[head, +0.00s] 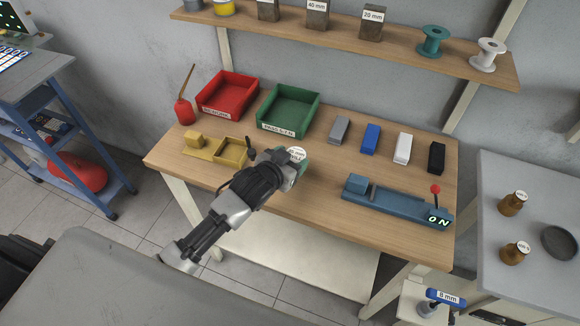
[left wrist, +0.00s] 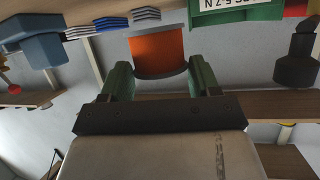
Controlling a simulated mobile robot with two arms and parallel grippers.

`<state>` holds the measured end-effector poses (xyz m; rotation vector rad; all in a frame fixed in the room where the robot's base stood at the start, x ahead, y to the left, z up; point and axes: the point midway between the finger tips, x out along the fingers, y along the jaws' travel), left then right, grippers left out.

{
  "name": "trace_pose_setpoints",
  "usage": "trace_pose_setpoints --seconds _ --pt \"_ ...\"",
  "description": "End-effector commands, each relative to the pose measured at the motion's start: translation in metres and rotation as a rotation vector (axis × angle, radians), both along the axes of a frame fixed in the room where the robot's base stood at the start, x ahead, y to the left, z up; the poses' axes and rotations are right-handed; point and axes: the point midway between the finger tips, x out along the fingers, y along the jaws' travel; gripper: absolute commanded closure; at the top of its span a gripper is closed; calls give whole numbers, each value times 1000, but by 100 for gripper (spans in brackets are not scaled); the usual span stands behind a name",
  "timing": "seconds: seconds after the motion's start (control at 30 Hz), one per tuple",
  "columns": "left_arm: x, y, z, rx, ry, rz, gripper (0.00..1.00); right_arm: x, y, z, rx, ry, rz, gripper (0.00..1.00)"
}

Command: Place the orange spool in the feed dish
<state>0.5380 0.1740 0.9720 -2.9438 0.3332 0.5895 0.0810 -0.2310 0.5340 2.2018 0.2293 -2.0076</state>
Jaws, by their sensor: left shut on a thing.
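The orange spool (left wrist: 158,52) is between the two green-padded fingertips of my left gripper (left wrist: 160,80) in the left wrist view. The gripper is shut on it. In the head view, my left gripper (head: 292,163) is over the front middle of the wooden workbench (head: 325,165), right of the yellow fixture. There a pale face marked "mm" shows at the fingertips; the orange is hidden. A dark round dish (head: 559,242) lies on the grey table at the right; I cannot tell whether it is the feed dish. My right gripper is not in view.
On the workbench are a red bin (head: 228,92), a green bin (head: 289,108), a yellow fixture (head: 232,151), several small blocks and a blue device (head: 385,203) with a red-knobbed lever. A shelf (head: 350,40) hangs above.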

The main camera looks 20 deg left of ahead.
Motion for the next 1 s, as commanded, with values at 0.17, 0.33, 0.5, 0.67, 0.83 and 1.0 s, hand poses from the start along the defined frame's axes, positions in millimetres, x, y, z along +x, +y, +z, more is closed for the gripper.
trace_pose_setpoints --seconds 0.17,0.33,0.5,0.67,0.83,1.0 --pt "2 3 -17 -1 2 1 65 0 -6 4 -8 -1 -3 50" --pt "2 2 -38 0 1 0 65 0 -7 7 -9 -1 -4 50" --pt "2 2 -42 0 -2 -1 65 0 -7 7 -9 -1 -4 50" --pt "1 2 -43 -1 -1 -1 65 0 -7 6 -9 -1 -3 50" --pt "1 2 -45 0 0 -1 26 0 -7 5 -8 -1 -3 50" --pt "1 2 -45 0 0 -1 13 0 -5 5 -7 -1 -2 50"
